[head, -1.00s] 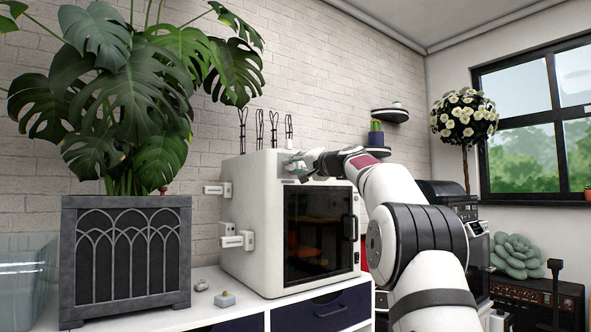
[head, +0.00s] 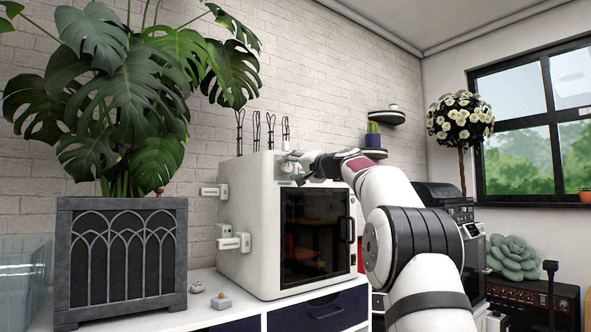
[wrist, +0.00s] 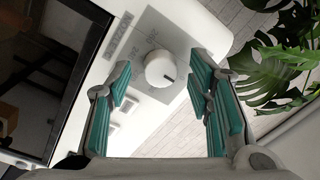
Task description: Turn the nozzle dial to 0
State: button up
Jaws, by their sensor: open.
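The nozzle dial (wrist: 160,68) is a round white knob on a grey label plate (wrist: 150,25) with numbers around it, in the wrist view. A dark pointer line on the knob points toward the right and slightly down in that view. My gripper (wrist: 160,63) is open, with one teal-padded finger on each side of the dial and a gap on both sides.
The printer has a dark glass door (head: 314,235) with a black handle (head: 347,229) below my gripper. A large leafy plant (head: 120,95) in a grey planter (head: 122,209) stands to the left. Small parts (head: 221,301) lie on the white cabinet top.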

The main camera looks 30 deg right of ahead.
jog(key=shift+s+d, duration=0.15)
jog(key=shift+s, duration=0.4)
jog(key=s, duration=1)
jog(key=shift+s+d+f, duration=0.2)
jog(key=shift+s+f, duration=0.1)
jog(key=shift+s, duration=0.1)
